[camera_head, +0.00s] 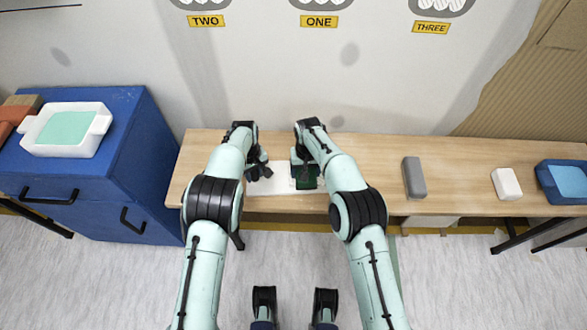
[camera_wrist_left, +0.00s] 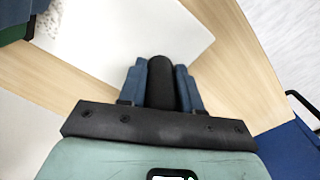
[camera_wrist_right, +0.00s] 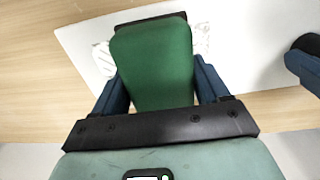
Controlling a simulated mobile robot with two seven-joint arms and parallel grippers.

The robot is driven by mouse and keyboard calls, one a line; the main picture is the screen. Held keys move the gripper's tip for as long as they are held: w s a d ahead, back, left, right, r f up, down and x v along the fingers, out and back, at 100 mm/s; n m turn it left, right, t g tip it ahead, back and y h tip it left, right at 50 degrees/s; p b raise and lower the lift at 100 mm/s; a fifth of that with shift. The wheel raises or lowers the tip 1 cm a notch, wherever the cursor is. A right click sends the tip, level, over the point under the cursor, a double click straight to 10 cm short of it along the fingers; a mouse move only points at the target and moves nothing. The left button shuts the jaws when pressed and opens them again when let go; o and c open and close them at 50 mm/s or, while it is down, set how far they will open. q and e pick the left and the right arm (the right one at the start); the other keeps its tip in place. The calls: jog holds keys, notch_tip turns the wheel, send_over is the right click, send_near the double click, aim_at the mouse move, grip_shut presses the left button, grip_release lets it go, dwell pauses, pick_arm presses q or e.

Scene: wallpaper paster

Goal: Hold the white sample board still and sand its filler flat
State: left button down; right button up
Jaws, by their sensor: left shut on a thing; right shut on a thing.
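The white sample board (camera_head: 266,187) lies flat at the front of the wooden bench. Its rough, mottled filler patch (camera_wrist_right: 201,38) shows around the block in the right wrist view and at the upper left of the left wrist view (camera_wrist_left: 48,28). My right gripper (camera_head: 305,172) is shut on a green sanding block (camera_wrist_right: 153,65), which lies over the filler and hides part of it. My left gripper (camera_wrist_left: 160,85) is shut on a black round-ended peg (camera_wrist_left: 160,75) at the board's left part. Whether the peg presses on the board cannot be told.
To the right on the bench (camera_head: 370,153) are a grey block (camera_head: 414,177), a white block (camera_head: 506,184) and a blue tray (camera_head: 550,185). A blue cabinet (camera_head: 110,190) at the left carries a white tray (camera_head: 92,108) with a pale green inside. The bench between board and grey block is clear.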

aim_at(289, 177)
pick_arm(q)
jog(key=shift+s+f, duration=0.15)
jog(key=shift+f, duration=0.05)
pick_arm(e)
jog(key=d, duration=0.7)
jog(key=shift+w+d+f, duration=0.1)
jog(key=shift+w+d, duration=0.05)
jog(key=shift+w, duration=0.1)
jog(key=a, duration=0.8)
jog(key=s+a, duration=0.1)
jog(key=a, duration=0.3)
jog(key=shift+s+a, duration=0.1)
jog(key=shift+a, duration=0.3)
jog(key=d, duration=0.8)
jog(key=w+d, duration=0.1)
jog(key=d, duration=0.3)
jog(key=shift+w+d, duration=0.1)
jog(key=shift+d, duration=0.1)
notch_tip(289, 177, up, 8)
jog(key=shift+r, duration=0.2)
jog(key=o, duration=0.4)
jog(key=c, duration=0.3)
